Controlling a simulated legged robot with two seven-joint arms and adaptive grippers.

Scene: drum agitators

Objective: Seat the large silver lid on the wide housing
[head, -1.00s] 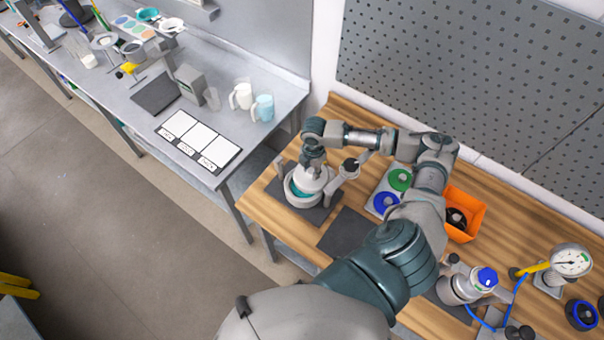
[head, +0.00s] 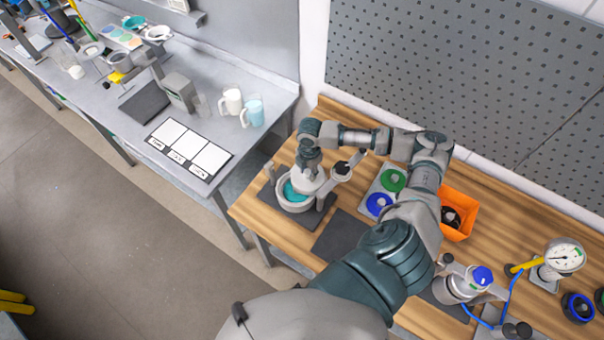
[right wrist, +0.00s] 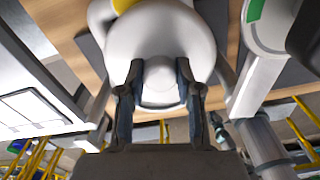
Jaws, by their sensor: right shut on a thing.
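The wide housing (head: 296,205) is a pale round pot with a teal inside, on a dark mat at the left end of the wooden bench. The large silver lid (head: 310,182) is a pale shape above the housing's back right part, leaving much of the teal inside visible. My right gripper (head: 307,163) is above it. In the right wrist view, the lid (right wrist: 160,40) is a broad pale disc, and my gripper's two fingers (right wrist: 158,85) are shut on its round knob. Whether lid and housing touch is hidden. My left gripper is not in view.
A grey post with a black knob (head: 342,168) stands right of the housing. An empty dark mat (head: 342,233), a tray with green and blue discs (head: 379,204) and an orange bin (head: 458,222) lie farther right. A grey metal bench (head: 215,115) stands left.

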